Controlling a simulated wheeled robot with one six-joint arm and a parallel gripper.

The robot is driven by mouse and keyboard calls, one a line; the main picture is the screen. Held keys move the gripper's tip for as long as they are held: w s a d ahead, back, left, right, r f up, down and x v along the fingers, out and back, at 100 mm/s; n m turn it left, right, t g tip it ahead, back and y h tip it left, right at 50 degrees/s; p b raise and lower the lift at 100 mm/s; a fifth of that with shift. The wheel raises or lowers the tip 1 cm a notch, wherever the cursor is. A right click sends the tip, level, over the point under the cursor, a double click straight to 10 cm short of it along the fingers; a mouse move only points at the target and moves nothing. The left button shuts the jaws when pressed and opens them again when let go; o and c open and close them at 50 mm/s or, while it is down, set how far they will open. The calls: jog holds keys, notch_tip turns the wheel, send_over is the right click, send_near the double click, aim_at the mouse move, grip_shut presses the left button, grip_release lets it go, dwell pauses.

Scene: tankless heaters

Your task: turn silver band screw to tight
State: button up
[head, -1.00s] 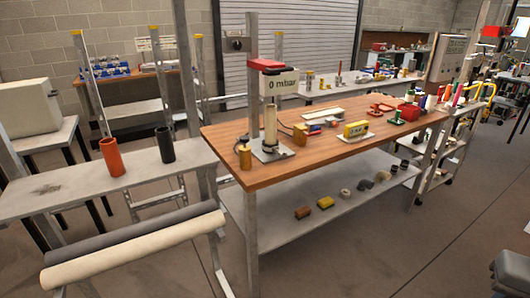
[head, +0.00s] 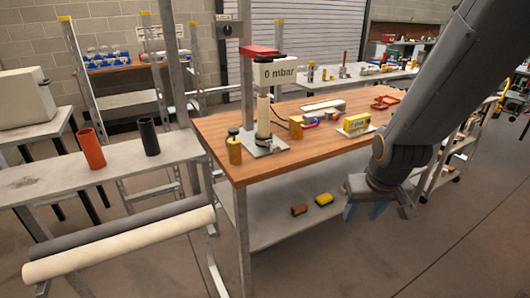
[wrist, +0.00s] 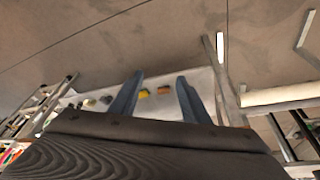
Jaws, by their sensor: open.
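No silver band screw can be made out at this size. A test stand on the wooden bench (head: 221,165) has a pale upright cylinder (head: 263,117), a red-topped head and a "0 mbar" sign (head: 279,73). A metal base plate (head: 268,147) lies under it. My gripper (head: 363,211) is in front of the bench's right part, below its top, pointing down with blue-grey fingers. In the wrist view my gripper (wrist: 160,76) shows two fingers spread apart with nothing between them. It is well to the right of the stand.
A brass-coloured jar (head: 234,151) stands at the bench's left end. A yellow block (head: 323,199) and a brown block (head: 299,209) lie on the lower shelf. Orange (head: 91,148) and black (head: 149,137) tubes stand on the left table. Rolls (head: 120,243) hang in front. Floor at front right is clear.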

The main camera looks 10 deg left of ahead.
jog(key=w+a+f+n+t+y+b, duration=0.1)
jog(key=w+a+f+n+t+b, duration=0.2)
jog(key=w, duration=1)
jog(key=n+t+y+b, duration=0.5)
jog(key=t+y+b, duration=0.3)
send_near(277, 150)
jog(key=w, duration=0.2)
jog(key=w+a, duration=0.1)
jog(key=shift+f, duration=0.4)
jog(key=shift+w+a+r+y, duration=0.2)
jog(key=shift+a+y, duration=0.1)
jog(key=shift+a, duration=0.25)
jog(key=p+x, duration=0.1)
jog(key=x, duration=0.6)
jog(key=shift+w+r, duration=0.1)
jog(key=shift+w, duration=0.1)
jog(key=shift+c, duration=0.4)
jog(key=c, duration=0.9)
jog(key=shift+c, duration=0.2)
